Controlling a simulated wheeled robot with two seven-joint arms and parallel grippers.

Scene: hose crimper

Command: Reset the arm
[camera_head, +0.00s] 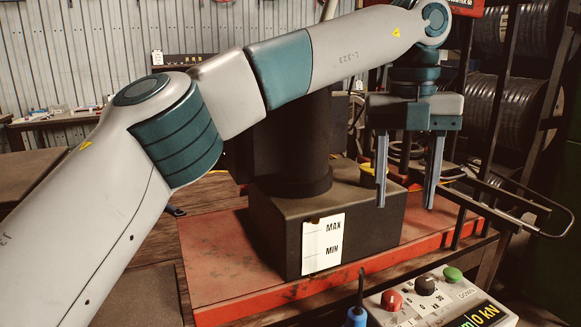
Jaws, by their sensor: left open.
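My left arm (290,70) comes in from the left, reaches across the upper part of the head view and bends down at the right. My left gripper (405,205) points downward, its two grey-blue fingers wide apart. The arm hides the top of the crimper. My right gripper is out of the picture.
The crimper stands on a red base plate (215,265) on a wooden bench. A control box (440,300) with red, black and green knobs is at the lower right. A black rail frame (520,205) stands right of the gripper. Hose coils (500,105) fill a rack behind.

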